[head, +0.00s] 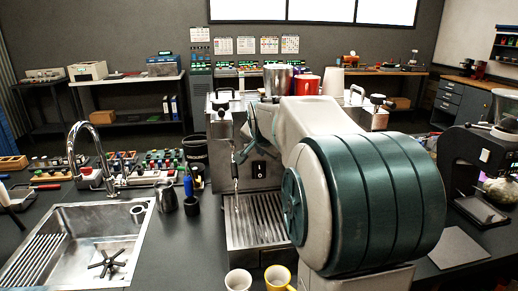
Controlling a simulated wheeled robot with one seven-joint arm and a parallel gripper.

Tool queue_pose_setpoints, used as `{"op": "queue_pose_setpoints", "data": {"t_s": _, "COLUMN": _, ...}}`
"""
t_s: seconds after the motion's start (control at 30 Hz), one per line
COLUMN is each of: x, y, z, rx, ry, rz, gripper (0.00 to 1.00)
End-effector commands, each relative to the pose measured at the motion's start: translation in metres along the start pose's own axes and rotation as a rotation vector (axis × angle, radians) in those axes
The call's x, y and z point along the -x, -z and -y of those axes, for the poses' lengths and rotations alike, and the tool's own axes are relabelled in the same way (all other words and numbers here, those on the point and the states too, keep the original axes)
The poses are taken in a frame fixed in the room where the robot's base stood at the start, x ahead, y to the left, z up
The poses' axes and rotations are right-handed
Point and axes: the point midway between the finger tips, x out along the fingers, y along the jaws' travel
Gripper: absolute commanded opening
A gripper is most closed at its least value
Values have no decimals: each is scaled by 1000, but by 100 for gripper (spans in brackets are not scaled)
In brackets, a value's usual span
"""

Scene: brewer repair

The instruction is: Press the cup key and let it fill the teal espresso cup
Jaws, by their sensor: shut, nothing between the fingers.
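The espresso machine (222,128) stands at the middle of the counter, with a slatted metal drip tray (250,243) in front. A dark switch plate (259,169) shows on its front. My arm reaches toward the machine and covers most of its front. My gripper is hidden behind my arm, so its fingers and any contact with a key do not show. I cannot make out the cup key. The teal espresso cup is not visible; the exposed left part of the drip tray holds no cup.
A white cup (238,280) and a yellow cup (279,279) stand at the front edge. A steam wand (235,170) hangs left of the switch plate. A red cup (306,85) sits on top. A sink (85,240) lies left; a grinder (478,155) stands right.

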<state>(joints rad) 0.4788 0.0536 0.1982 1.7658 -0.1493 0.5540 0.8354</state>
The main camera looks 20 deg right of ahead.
Motion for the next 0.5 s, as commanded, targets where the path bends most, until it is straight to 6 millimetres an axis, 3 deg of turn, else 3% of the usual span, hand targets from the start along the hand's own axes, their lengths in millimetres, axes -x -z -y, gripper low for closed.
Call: {"op": "queue_pose_setpoints", "data": {"t_s": 0.5, "x": -4, "y": 2, "z": 3, "rx": 0, "ry": 0, "rz": 1, "gripper": 0}}
